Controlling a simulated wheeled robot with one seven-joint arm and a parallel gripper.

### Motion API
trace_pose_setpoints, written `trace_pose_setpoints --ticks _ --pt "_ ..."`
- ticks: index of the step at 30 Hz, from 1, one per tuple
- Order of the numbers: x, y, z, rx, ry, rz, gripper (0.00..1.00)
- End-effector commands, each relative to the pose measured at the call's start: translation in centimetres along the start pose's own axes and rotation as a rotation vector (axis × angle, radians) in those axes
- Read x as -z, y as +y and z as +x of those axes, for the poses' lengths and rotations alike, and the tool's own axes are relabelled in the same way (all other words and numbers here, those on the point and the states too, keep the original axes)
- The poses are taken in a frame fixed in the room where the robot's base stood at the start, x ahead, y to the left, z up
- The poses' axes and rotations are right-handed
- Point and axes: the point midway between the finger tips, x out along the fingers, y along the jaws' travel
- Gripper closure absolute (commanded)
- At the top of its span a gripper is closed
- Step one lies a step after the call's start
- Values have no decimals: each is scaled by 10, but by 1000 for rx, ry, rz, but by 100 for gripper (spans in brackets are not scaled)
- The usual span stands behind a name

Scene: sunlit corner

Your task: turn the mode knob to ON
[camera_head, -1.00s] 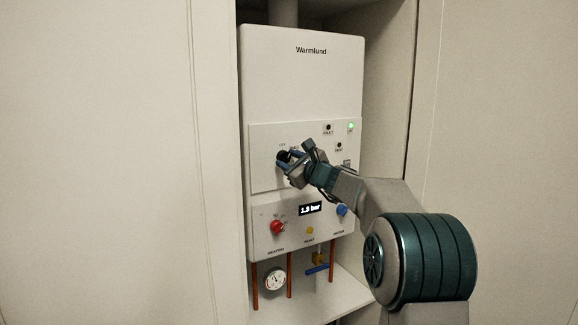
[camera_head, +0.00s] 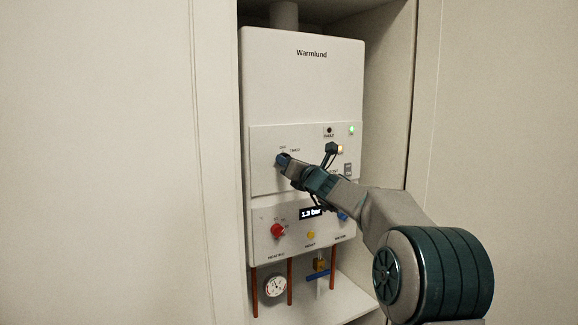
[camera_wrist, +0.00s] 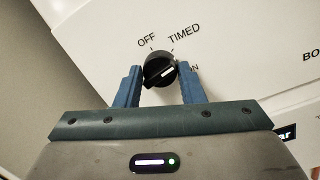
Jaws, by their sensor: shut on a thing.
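The mode knob (camera_wrist: 158,66) is black and round with a white pointer mark. In the wrist view it sits between my two blue fingertips, with OFF at its upper left, TIMED at its upper right and ON at its right, partly hidden by the right finger. The white mark points right, toward ON. My gripper (camera_wrist: 159,84) is shut on the knob. In the head view my gripper (camera_head: 284,160) is at the boiler's upper panel (camera_head: 262,180) and mostly hides the knob.
The white boiler (camera_head: 300,80) hangs in a niche. A green lamp (camera_head: 351,129) and an amber lamp (camera_head: 340,149) are lit. Below are a red knob (camera_head: 278,230), a yellow button (camera_head: 311,235), a gauge (camera_head: 275,286), copper pipes and a blue valve handle (camera_head: 317,276).

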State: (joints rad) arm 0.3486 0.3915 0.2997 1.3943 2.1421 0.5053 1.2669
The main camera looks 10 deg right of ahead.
Motion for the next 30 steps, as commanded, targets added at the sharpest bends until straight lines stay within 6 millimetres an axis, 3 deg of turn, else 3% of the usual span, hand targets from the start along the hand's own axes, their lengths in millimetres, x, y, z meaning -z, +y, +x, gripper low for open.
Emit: trace_pose_setpoints --ticks 18,30 --pt "2 2 0 60 -38 539 87" --pt "2 1 0 80 -50 707 87"
